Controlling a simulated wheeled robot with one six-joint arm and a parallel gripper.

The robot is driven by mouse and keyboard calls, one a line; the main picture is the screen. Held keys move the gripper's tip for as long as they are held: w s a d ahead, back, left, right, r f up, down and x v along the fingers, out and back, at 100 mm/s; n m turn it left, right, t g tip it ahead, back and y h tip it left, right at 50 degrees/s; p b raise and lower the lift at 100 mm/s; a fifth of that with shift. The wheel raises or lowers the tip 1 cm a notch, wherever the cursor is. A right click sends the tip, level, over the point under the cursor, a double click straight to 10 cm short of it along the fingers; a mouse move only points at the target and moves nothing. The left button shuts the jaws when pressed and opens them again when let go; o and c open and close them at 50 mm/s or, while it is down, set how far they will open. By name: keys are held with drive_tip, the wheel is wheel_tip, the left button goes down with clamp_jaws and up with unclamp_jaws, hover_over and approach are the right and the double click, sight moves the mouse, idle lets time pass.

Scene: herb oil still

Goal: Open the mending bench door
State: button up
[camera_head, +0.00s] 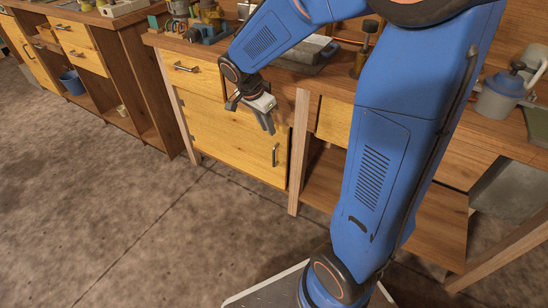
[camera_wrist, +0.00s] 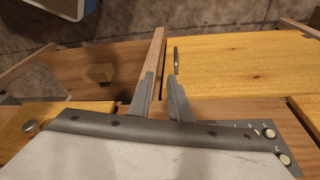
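A yellow wooden door (camera_head: 225,138) sits under the drawer of the middle bench and looks closed. Its dark upright bar handle (camera_head: 275,155) is near its right edge. A handle also shows edge-on in the wrist view (camera_wrist: 176,60), on a yellow panel (camera_wrist: 240,62). My gripper (camera_head: 250,116) is open and empty, with its fingers pointing down in front of the bench top. The gripper hides the door's upper part in the head view.
A drawer (camera_head: 188,70) with a bar handle is above the door. Tools and a grey block (camera_head: 306,48) are on the bench top. A wooden leg (camera_head: 299,150) stands right of the door. The concrete floor (camera_head: 150,240) in front is clear.

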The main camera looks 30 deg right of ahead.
drive_tip(key=w+a+f+m, duration=0.1)
drive_tip(key=w+f+m, duration=0.2)
drive_tip(key=w+f, duration=0.3)
approach(274, 164)
drive_tip(key=shift+m+g+h, duration=0.4)
drive_tip(key=x, duration=0.4)
drive_tip(key=w+d+x, duration=0.1)
drive_tip(key=x, duration=0.1)
drive_tip(key=shift+w+f, duration=0.1)
drive_tip(key=shift+f, duration=0.05)
clamp_jaws()
